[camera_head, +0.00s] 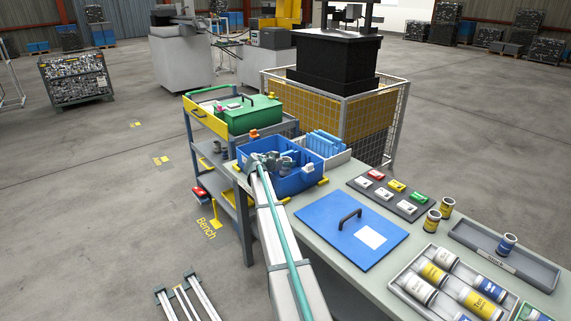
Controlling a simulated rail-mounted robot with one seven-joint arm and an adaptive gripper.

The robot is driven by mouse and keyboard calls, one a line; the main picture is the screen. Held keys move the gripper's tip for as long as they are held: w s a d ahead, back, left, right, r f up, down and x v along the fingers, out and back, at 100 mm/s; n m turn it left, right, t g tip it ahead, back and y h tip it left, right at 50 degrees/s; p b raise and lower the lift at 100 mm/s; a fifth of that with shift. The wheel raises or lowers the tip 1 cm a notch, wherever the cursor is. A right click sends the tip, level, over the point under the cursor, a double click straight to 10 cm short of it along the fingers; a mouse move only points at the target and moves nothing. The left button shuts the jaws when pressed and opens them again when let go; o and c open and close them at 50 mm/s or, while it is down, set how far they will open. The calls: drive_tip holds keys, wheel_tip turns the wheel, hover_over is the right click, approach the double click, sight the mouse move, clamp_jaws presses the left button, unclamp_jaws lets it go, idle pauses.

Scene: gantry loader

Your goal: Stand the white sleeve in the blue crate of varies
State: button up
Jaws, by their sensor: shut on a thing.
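The blue crate (300,183) stands open at the far left end of the bench, with blue dividers inside. My gripper (287,161) is over the crate's inside, at or just below rim height. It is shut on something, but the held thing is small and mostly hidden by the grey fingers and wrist. I cannot make out its colour or tilt. I cannot pick out the white sleeve for sure. Several white, yellow and blue cylinders, one of them white (446,257), lie in the tray (403,281) at the lower right.
A white bin with blue pieces (333,150) stands right behind the crate. A green box (250,115) is on the cart to its left. A blue lid with a handle (335,238), a dark tray of small blocks (408,206) and a grey tray (535,272) lie on the bench.

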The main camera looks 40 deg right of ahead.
drive_tip(key=o, duration=1.6)
drive_tip(key=shift+c, duration=0.2)
drive_tip(key=r+p, duration=0.1)
drive_tip(key=p, duration=0.1)
drive_tip(key=shift+r+p, duration=0.35)
drive_tip(key=shift+p, duration=0.05)
drive_tip(key=b+v, duration=0.1)
drive_tip(key=v, duration=0.2)
drive_tip(key=b+v, duration=0.1)
drive_tip(key=v, duration=0.3)
drive_tip(key=b+v, duration=0.1)
drive_tip(key=v, duration=0.2)
drive_tip(key=shift+s+a+f+b, duration=0.25)
drive_tip(key=shift+a+b, duration=0.15)
drive_tip(key=shift+a, duration=0.1)
drive_tip(key=shift+a+r, duration=0.25)
drive_tip(key=shift+a, duration=0.2)
